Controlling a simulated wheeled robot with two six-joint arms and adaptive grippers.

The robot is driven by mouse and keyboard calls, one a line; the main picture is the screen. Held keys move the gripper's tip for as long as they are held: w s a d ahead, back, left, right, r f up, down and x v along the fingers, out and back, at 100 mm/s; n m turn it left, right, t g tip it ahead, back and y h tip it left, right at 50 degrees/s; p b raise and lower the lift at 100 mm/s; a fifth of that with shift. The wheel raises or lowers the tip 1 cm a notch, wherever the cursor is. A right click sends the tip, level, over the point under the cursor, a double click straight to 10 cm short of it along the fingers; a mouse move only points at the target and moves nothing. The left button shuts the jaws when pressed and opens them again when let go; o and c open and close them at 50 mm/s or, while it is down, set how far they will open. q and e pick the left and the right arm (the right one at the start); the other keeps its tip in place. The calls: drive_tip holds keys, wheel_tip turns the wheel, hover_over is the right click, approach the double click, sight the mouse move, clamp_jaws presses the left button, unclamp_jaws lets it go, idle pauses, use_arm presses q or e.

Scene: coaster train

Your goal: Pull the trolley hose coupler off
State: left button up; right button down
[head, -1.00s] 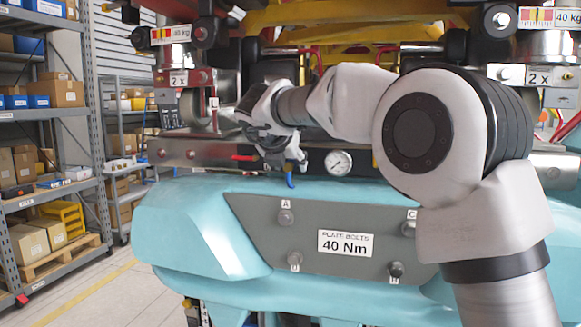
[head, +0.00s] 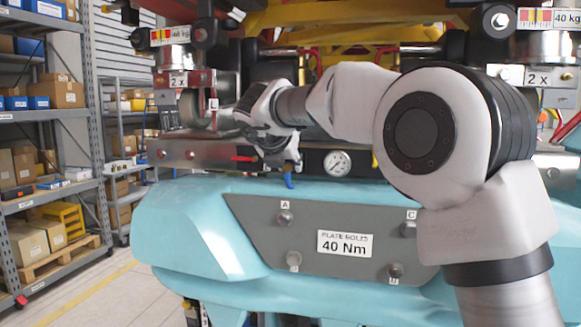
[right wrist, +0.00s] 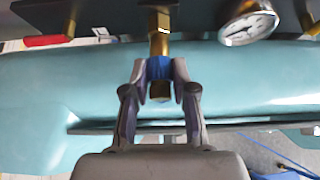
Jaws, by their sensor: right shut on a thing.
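The coupler, a blue collar (right wrist: 158,68) with a brass end below it, sits under a brass fitting (right wrist: 159,42) on the dark panel in the right wrist view. Blue and brass appear in line; I see no clear gap between them. My right gripper (right wrist: 160,78) is shut on the blue collar, one finger on each side. In the head view my right gripper (head: 284,162) is at the trolley's front rail, and a blue piece (head: 289,181) hangs below it. The gripper and wrist hide most of the coupler there. My left gripper is not in view.
A pressure gauge (head: 338,163) is close to the right of the gripper, and a red lever (head: 243,158) to its left. The teal body (head: 200,230) with a grey bolt plate (head: 318,265) lies below. Shelves (head: 45,120) stand at the left.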

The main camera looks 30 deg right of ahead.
sight(287, 177)
drive_tip(key=shift+s+a, duration=0.15)
drive_tip(key=shift+a, duration=0.05)
drive_tip(key=shift+s+a+b, duration=1.05)
drive_tip(key=shift+s+a, duration=0.7)
drive_tip(key=shift+a, duration=0.3)
